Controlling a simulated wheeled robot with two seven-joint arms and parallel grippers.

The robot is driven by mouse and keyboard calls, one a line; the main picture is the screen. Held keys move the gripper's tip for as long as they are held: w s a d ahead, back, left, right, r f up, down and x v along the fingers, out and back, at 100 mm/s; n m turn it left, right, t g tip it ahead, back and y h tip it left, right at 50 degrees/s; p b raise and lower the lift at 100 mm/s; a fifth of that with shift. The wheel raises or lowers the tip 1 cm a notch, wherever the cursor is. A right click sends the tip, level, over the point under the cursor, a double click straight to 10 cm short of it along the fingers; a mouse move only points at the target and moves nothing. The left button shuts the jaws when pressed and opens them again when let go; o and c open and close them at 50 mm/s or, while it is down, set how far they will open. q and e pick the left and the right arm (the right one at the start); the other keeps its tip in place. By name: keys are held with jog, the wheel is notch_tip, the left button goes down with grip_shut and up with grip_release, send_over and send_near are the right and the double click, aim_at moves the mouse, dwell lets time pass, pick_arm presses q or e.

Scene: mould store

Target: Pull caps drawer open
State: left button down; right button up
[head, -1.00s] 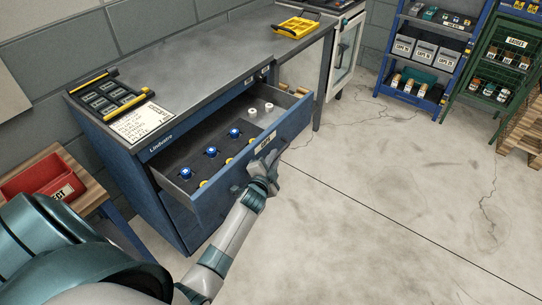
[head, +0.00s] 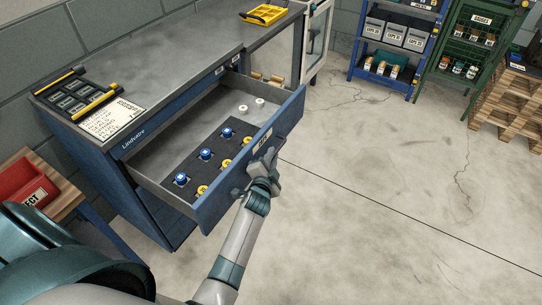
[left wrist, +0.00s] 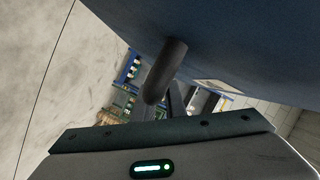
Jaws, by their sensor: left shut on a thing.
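The caps drawer (head: 288,122) of the blue workbench stands well open, its blue front pulled out from the cabinet. Inside lie several blue-topped pieces (head: 205,154) and yellow-topped pieces (head: 201,190) in a dark insert, with two white pieces (head: 260,102) towards the far side. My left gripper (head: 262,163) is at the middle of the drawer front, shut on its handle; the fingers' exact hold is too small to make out. In the left wrist view the dark rounded handle (left wrist: 166,72) sticks out from the blue front. My right gripper is not in view.
The benchtop (head: 175,70) bears a black-and-yellow tray (head: 75,97), a white sheet (head: 110,120) and a yellow case (head: 265,14). A red bin (head: 25,183) stands at the left. Blue shelving (head: 352,60) and a green rack (head: 440,70) stand behind. The floor right of the drawer is clear.

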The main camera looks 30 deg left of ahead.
pick_arm(q)
jog(key=c, duration=2.1)
grip_release()
jog(key=shift+s, duration=0.1)
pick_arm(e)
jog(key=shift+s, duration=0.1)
